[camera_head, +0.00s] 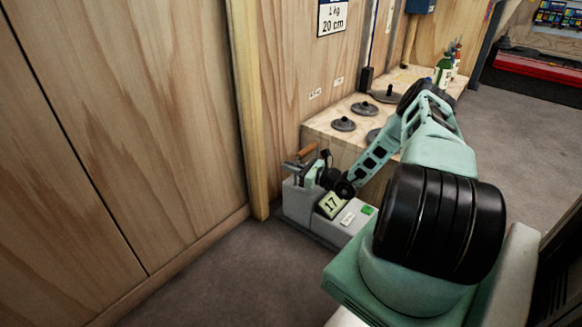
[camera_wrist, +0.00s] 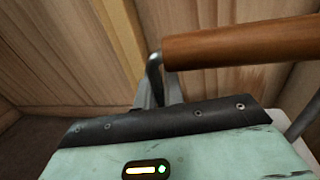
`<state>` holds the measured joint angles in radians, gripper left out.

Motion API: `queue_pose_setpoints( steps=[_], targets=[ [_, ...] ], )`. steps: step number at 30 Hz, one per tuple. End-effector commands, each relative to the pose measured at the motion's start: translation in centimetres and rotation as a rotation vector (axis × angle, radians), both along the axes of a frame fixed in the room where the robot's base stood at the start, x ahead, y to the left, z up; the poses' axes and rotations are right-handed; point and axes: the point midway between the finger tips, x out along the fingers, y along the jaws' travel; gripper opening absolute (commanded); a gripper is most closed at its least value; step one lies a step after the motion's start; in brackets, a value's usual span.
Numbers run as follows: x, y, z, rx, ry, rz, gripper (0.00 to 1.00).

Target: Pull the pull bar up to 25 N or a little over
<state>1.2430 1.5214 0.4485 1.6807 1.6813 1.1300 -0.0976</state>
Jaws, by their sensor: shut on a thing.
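The pull bar (camera_head: 302,154) is a brown wooden handle on metal side brackets, above a grey box-shaped gauge unit (camera_head: 297,203) low by the wooden wall. It crosses the upper right of the wrist view (camera_wrist: 240,43), with a bent metal end at its left. A pale yellow-green display (camera_head: 331,205) on the unit reads 17. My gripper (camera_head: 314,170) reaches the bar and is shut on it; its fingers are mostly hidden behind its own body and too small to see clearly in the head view.
A wooden plinth (camera_head: 318,130) with dark round weights (camera_head: 343,124) stands just behind the unit. Bottles (camera_head: 445,68) stand at its far end. Wooden wall panels (camera_head: 120,120) close off the left. Grey floor (camera_head: 215,275) is clear in front and at right.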

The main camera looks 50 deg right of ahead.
Motion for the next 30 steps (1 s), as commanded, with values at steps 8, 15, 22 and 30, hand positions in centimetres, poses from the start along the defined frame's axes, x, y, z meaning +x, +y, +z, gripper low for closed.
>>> queue_pose_setpoints(
  steps=[8, 15, 22, 30],
  targets=[
    [-0.1, -0.1, -1.0, 0.000, -0.004, -0.002, 0.00],
    [-0.1, -0.1, -2.0, 0.000, -0.003, -0.001, 0.00],
    [-0.1, -0.1, -2.4, 0.000, -0.002, -0.001, 0.35],
    [-0.1, -0.1, -2.4, 0.000, 0.000, -0.001, 0.35]
  ],
)
